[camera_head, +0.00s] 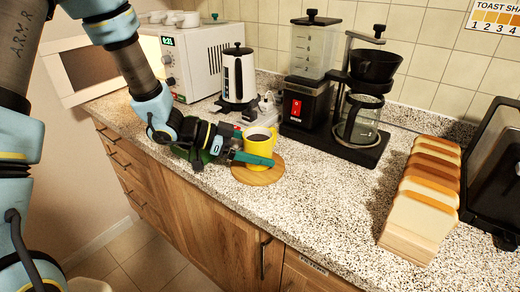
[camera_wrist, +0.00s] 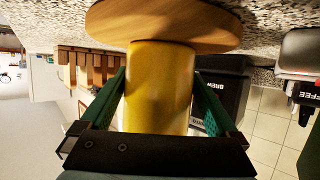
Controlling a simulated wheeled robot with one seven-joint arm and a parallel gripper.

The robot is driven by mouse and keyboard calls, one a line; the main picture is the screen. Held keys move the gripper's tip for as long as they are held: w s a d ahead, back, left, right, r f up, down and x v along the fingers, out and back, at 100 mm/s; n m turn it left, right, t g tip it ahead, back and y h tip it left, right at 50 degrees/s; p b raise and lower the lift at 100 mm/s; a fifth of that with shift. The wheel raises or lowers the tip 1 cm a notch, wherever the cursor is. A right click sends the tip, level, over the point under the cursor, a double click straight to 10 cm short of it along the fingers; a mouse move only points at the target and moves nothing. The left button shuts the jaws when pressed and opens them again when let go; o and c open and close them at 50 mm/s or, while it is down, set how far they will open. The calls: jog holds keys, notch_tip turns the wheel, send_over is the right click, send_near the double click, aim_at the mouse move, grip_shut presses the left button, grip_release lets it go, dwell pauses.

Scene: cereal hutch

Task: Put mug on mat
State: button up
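The yellow mug (camera_head: 261,145) holds dark liquid and stands upright on the round wooden mat (camera_head: 262,178) on the counter. In the wrist view, which is upside down, the mug (camera_wrist: 160,88) fills the middle, with its base against the mat (camera_wrist: 205,22). My gripper (camera_head: 250,156) reaches in from the left, low on the mug. In the wrist view its green fingers lie on both sides of the mug, with tips close to its sides. I cannot tell whether they press on it or stand slightly apart.
A coffee maker (camera_head: 364,105) and a black grinder (camera_head: 306,105) stand behind and right of the mug. A kettle (camera_head: 239,75) and a microwave (camera_head: 195,60) stand at the back left. Sliced bread (camera_head: 422,195) and a black toaster (camera_head: 492,170) are at right. The counter right of the mat is clear.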

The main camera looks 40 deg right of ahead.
jog(key=b+v, duration=0.1)
jog(key=v, duration=1.1)
jog(key=shift+r+b, duration=0.15)
jog(key=shift+b, duration=0.25)
